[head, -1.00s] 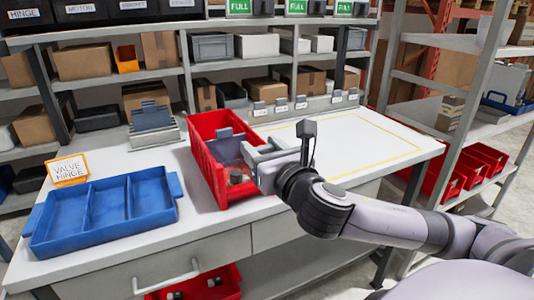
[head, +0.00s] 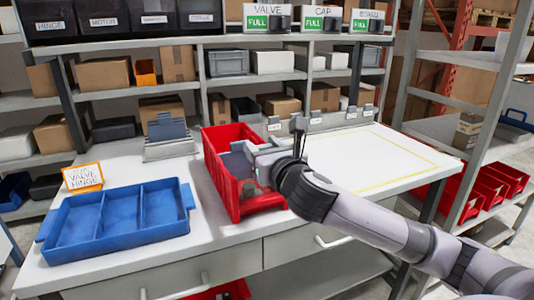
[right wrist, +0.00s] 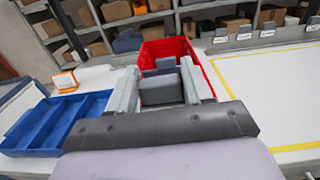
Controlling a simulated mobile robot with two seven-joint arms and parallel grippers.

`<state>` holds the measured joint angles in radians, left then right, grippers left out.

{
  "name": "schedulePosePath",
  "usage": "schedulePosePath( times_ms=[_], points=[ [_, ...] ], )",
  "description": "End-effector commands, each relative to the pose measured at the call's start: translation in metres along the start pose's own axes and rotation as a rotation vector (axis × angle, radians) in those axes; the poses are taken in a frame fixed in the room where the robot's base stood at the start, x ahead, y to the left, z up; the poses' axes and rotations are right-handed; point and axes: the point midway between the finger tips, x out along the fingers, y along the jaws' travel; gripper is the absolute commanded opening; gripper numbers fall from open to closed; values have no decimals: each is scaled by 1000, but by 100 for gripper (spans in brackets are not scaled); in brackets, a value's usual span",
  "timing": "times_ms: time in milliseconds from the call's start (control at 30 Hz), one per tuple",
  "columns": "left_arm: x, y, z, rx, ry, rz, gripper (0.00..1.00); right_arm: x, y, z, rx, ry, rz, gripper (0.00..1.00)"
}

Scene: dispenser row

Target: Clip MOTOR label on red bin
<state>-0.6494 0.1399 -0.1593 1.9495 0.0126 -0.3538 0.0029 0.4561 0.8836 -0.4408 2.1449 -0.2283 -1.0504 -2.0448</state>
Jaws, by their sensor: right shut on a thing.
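The red bin (head: 214,172) stands on the white table, long side running away from me. It also shows in the right wrist view (right wrist: 172,48), beyond the fingers. My right gripper (head: 258,165) is at the bin's right side, fingers reaching over its wall. It is shut on a dark grey clip-like piece (right wrist: 160,88), seen between the fingers. Any writing on that piece is turned away, so I cannot read it. A blue-grey piece and small dark parts show inside the bin; the gripper hides some of the inside. My left gripper is not in view.
A blue divided tray (head: 120,218) lies left of the bin, with an orange-framed VALVE HINGE sign (head: 83,178) behind it. Small label clips (head: 315,118) line the back edge. The yellow-outlined area at right is clear.

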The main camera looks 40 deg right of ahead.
Motion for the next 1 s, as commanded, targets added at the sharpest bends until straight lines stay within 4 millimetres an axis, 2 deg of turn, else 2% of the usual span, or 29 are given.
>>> schedulePosePath(
  times_ms=[333, 400, 700, 1000],
  points=[
    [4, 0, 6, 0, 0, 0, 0, 25, 0, -1, 1, 0, -1, 22],
    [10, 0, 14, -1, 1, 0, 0, 24, 0, -11, 0, 1, 0, 22],
    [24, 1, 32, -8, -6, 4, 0, 23, 0, -30, 0, 0, 0, 22],
    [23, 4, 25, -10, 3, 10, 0, 23, 0, -40, -1, 0, 0, 22]
  ],
)
